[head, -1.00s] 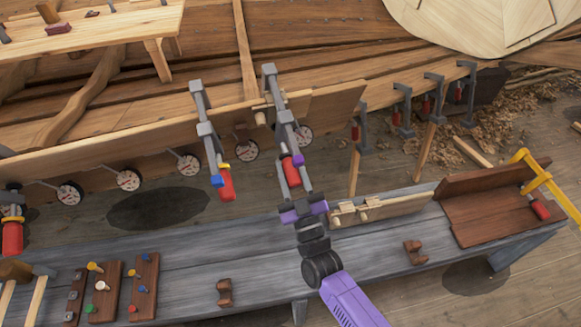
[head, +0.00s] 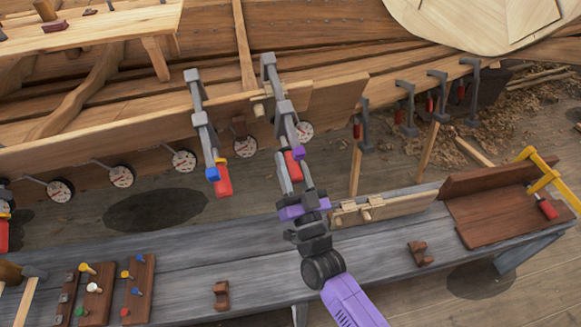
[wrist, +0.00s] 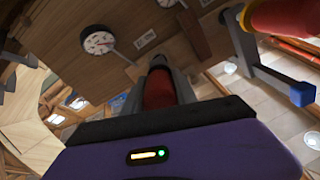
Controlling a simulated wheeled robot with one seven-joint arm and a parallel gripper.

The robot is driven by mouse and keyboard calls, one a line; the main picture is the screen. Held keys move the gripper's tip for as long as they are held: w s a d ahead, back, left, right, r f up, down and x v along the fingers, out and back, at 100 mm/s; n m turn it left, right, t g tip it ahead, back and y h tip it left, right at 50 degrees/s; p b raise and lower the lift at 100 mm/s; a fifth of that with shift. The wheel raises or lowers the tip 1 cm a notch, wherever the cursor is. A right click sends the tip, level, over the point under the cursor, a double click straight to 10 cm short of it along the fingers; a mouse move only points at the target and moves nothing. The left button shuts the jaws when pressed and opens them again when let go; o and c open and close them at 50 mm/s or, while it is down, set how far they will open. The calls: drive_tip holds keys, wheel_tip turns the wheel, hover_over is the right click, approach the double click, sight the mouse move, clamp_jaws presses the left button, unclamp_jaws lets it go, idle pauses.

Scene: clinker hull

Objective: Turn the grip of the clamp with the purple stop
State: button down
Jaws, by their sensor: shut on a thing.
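The clamp with the purple stop (head: 298,152) hangs from the plank edge in the middle of the head view. Its red grip (head: 294,168) points down toward me. My gripper (head: 295,176) is shut on this red grip, with its fingers on both sides of it. In the wrist view the red grip (wrist: 158,88) shows between the two dark fingers, and the palm hides its near end. The purple stop cannot be made out in the wrist view.
A neighbouring clamp has a blue stop (head: 212,174) and red grip (head: 223,183), close on the left; its grip is also near in the wrist view (wrist: 285,17). Several round dials (head: 184,161) line the plank. A grey bench (head: 190,255) with pegboards lies below.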

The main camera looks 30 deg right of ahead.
sight(296, 183)
drive_tip(key=m+b, duration=0.1)
drive_tip(key=m, duration=0.1)
drive_tip(key=m+b, duration=0.1)
drive_tip(key=m, duration=0.1)
drive_tip(key=m+b, duration=0.1)
drive_tip(key=shift+f+m, duration=0.3)
drive_tip(key=shift+m, duration=0.1)
drive_tip(key=shift+r+m+b, duration=0.1)
drive_tip(key=shift+m+b, duration=1.3)
drive_tip(key=shift+m, duration=0.8)
drive_tip(key=c, duration=1)
unclamp_jaws()
drive_tip(key=shift+r, duration=0.1)
drive_tip(key=shift+o, duration=0.2)
drive_tip(key=shift+s, duration=0.1)
drive_tip(key=shift+b+v, duration=0.55)
drive_tip(key=shift+v, duration=3.25)
drive_tip(key=shift+a, duration=0.1)
